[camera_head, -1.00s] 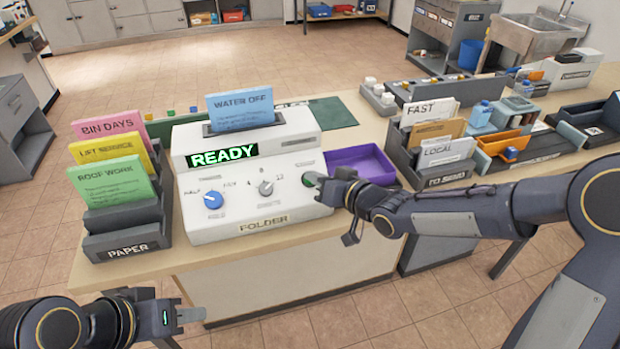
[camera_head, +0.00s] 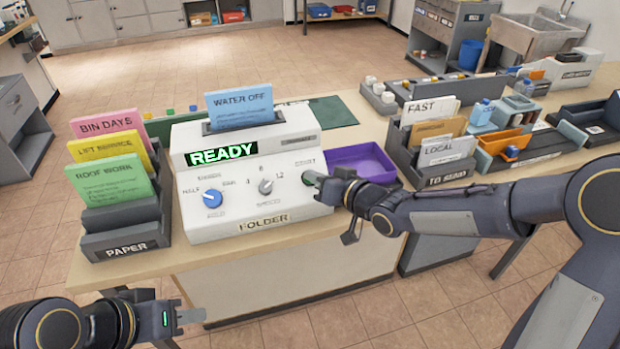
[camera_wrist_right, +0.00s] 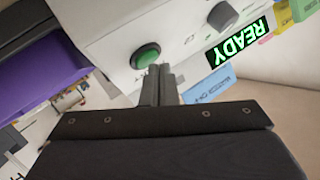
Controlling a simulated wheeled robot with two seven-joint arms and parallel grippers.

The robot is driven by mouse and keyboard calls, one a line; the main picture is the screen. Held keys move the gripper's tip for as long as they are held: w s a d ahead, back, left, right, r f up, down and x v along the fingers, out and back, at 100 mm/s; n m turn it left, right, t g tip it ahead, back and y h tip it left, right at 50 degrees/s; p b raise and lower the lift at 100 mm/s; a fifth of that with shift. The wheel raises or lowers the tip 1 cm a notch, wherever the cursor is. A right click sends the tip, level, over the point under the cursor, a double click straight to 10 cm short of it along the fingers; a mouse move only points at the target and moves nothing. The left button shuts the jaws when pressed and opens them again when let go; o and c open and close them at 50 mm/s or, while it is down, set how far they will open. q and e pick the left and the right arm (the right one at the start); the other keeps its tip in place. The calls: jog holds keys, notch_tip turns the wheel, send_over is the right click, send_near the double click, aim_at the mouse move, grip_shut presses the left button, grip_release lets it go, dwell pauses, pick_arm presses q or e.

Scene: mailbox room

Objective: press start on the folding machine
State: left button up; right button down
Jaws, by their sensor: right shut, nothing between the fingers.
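The white folding machine (camera_head: 250,200) stands on the counter with its display (camera_head: 221,154) reading READY. A blue WATER OFF sheet (camera_head: 240,108) stands in its top slot. Its front has a blue knob (camera_head: 212,198) and a grey knob (camera_head: 266,186). The green start button (camera_wrist_right: 145,57) shows in the right wrist view, just beyond the fingertips; I cannot tell whether they touch it. My right gripper (camera_head: 312,180) is shut and empty at the button, partly hiding it in the head view. My left gripper (camera_head: 192,316) is low at the left, in front of the counter; its fingers are unclear.
A paper rack (camera_head: 125,242) with pink, yellow and green sheets stands left of the machine. A purple tray (camera_head: 360,160) sits to its right, close behind my right forearm. A TO SEND rack (camera_head: 448,180) with envelopes stands further right.

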jog(key=shift+w+f+b, duration=0.2)
jog(key=shift+f+b, duration=0.15)
dwell(0.6)
jog(key=shift+r, duration=0.1)
jog(key=shift+s+d+r+p, duration=0.1)
jog(key=shift+s+r+p, duration=0.3)
jog(key=shift+r, duration=0.2)
jog(key=s+r+p, duration=0.2)
jog(key=r+p, duration=0.1)
jog(key=r, duration=0.1)
jog(key=shift+s+d, duration=0.4)
dwell(0.4)
dwell(0.3)
